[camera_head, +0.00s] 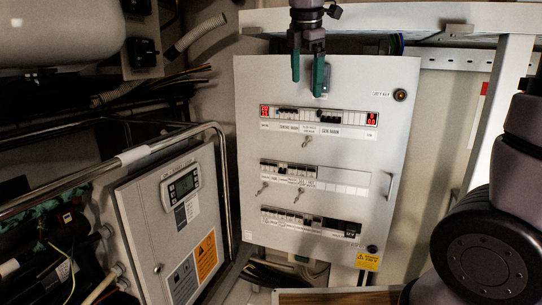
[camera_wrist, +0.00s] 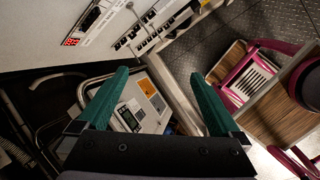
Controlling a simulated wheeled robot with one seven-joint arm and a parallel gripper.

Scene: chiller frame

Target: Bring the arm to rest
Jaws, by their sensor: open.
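My gripper (camera_head: 308,80) hangs from the top of the head view, in front of the upper part of a light grey breaker panel (camera_head: 385,150). Its two green fingers point down and stand apart, with nothing between them. In the wrist view my gripper (camera_wrist: 160,95) shows its two green fingers wide apart and empty. Below and beyond them lie a grey control box (camera_wrist: 145,100) and the panel (camera_wrist: 50,25). Part of my arm fills the right edge of the head view.
Cables and hoses crowd the far left. A white post (camera_head: 505,90) stands right of the panel. The wrist view shows a pink-framed item (camera_wrist: 245,75) at the right.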

